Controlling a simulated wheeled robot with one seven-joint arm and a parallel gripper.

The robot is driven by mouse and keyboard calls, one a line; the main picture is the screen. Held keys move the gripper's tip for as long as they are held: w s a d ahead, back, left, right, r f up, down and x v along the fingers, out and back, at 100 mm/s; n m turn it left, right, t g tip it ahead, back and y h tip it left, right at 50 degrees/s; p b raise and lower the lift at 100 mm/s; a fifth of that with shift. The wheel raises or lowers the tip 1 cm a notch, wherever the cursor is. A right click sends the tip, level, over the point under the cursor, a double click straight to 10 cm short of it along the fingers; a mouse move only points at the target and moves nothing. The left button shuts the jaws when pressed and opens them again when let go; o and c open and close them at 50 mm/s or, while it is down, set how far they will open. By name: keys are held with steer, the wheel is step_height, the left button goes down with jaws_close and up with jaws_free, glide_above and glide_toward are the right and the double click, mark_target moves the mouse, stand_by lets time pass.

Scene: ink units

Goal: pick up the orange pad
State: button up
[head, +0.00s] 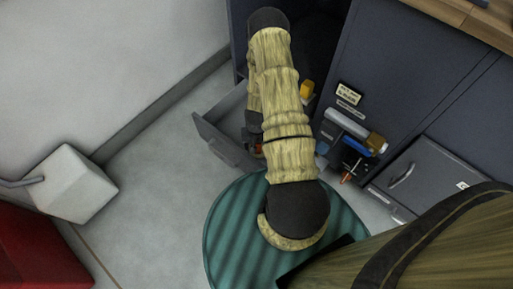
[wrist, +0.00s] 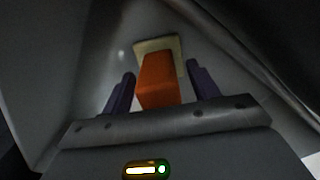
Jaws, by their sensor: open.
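In the wrist view the orange pad (wrist: 158,82) stands between the two dark purple fingers of my gripper (wrist: 161,72). The fingers are apart, with a gap visible on each side of the pad, so they do not look closed on it. A pale cream piece (wrist: 160,45) shows just behind the pad. Grey walls surround them, like the inside of a drawer. In the head view my arm reaches over the open grey drawer (head: 222,141) and hides most of its inside. A small orange spot shows beside my arm there; I cannot tell whether it is the pad.
A dark cabinet (head: 385,85) stands right of the drawer, with a grey cylinder, a blue item (head: 358,147) and labels on its front. A yellow object (head: 307,89) sits beside my arm. A white box (head: 72,185) is at left. Floor left of the drawer is clear.

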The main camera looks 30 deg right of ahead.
steer(key=c, duration=1.2)
steer(key=shift+o, duration=0.2)
step_height(320, 180, up, 10)
steer(key=p, duration=0.5)
